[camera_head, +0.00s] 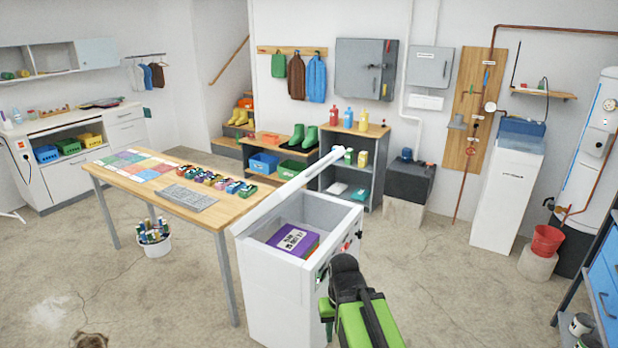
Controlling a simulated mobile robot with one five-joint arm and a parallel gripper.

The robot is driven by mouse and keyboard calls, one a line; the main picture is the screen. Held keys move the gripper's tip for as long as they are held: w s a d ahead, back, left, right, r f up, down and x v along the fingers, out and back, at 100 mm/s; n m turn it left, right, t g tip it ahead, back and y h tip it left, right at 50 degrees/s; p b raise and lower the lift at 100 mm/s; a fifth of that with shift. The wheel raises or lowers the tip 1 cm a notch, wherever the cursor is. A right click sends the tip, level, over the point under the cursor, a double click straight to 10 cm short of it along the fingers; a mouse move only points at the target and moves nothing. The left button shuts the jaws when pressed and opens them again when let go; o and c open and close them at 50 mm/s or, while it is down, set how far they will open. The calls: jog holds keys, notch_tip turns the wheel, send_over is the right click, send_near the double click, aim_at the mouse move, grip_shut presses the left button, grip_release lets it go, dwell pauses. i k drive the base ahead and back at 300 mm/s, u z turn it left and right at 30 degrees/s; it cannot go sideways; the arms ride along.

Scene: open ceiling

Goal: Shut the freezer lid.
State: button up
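The white chest freezer (285,296) stands in the middle front, at the end of the wooden table. Its lid (297,190) is raised and shows nearly edge-on as a long white slab along the freezer's left-back side. The inside is open to view and holds a purple box (292,240) with a white label. My green and black arm rises from the bottom edge. My gripper (327,277) is near the freezer's right front side, low and apart from the raised lid. Its fingers are too small and partly hidden to tell whether they are open.
The wooden table (135,192) with coloured cards, a grey keyboard-like panel and several small toy-like items stands left of the freezer. A white bucket (154,247) is under it. A blue-drawer cabinet (601,285) stands at the right edge. The concrete floor right of the freezer is clear.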

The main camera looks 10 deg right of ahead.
aim_at(277, 196)
jog(key=z, duration=0.2)
jog(key=i, duration=0.85)
jog(key=z, duration=0.15)
jog(key=k, duration=0.15)
jog(key=u, duration=3.2)
jog(key=k, duration=0.7)
jog(key=z, duration=1.45)
jog(key=i, duration=0.5)
jog(key=u, duration=0.25)
